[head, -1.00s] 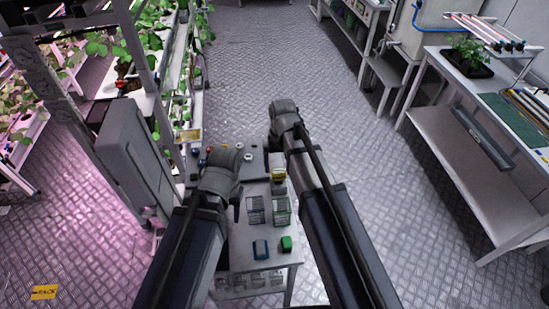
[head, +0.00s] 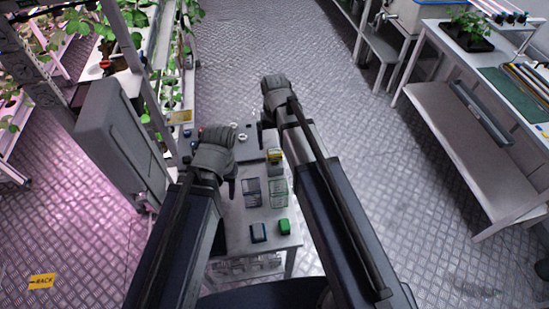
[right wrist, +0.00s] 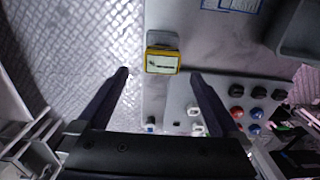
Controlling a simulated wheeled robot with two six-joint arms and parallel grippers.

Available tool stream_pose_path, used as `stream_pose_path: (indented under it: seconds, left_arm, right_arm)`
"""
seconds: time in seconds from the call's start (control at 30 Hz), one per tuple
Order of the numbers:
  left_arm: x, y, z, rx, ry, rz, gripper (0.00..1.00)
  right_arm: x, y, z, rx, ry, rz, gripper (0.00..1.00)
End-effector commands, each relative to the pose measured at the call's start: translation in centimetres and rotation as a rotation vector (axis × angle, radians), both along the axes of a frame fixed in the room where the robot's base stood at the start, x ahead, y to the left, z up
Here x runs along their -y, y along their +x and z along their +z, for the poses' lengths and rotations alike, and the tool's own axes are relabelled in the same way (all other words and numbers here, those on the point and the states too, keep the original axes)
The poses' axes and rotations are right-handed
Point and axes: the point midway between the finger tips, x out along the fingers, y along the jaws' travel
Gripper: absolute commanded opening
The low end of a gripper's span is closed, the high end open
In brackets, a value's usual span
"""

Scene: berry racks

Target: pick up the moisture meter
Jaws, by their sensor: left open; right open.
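The moisture meter looks to be the small yellow device (head: 275,155) on the small grey table (head: 240,215). In the right wrist view the meter (right wrist: 162,60) shows a pale screen in a yellow case. My right gripper (right wrist: 160,76) is open, and the meter appears beyond and between its two fingertips, not gripped. In the head view the right arm ends up and to the right of the meter, its fingers mostly hidden. My left gripper (head: 232,188) is open over the left side of the table, left of the meter; its fingers barely show.
Coloured knobs (right wrist: 237,113) lie near the meter. A plant rack stands left; a workbench (head: 480,120) stands right.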

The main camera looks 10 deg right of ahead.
Motion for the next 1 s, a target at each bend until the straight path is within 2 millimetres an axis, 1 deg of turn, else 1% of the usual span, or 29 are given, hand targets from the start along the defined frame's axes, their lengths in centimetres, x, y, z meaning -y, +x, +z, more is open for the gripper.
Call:
stream_pose_path:
  seconds: [0.17, 0.37, 0.5, 0.8, 1.0]
  left_arm:
    - [0.0, 0.0, -1.2, 0.0, 0.0, 0.0, 0.5]
    - [0.0, 0.0, -3.7, 0.0, 0.0, 0.002, 0.5]
    - [0.0, 0.0, -5.1, 0.0, 0.0, 0.002, 0.5]
    - [0.0, 0.0, -5.1, 0.0, 0.0, 0.002, 0.5]
    - [0.0, 0.0, -5.1, 0.0, 0.0, 0.002, 0.5]
  right_arm:
    - [-0.1, -0.3, -1.2, 0.0, 0.0, 0.0, 1.0]
    - [-0.3, -0.8, -3.7, 0.0, 0.0, 0.001, 1.0]
    - [-0.3, -0.7, -5.1, 0.0, 0.0, 0.0, 1.0]
    - [-0.2, -0.7, -5.1, 0.0, 0.0, 0.0, 1.0]
    - [-0.2, -0.7, -5.1, 0.0, 0.0, 0.0, 0.78]
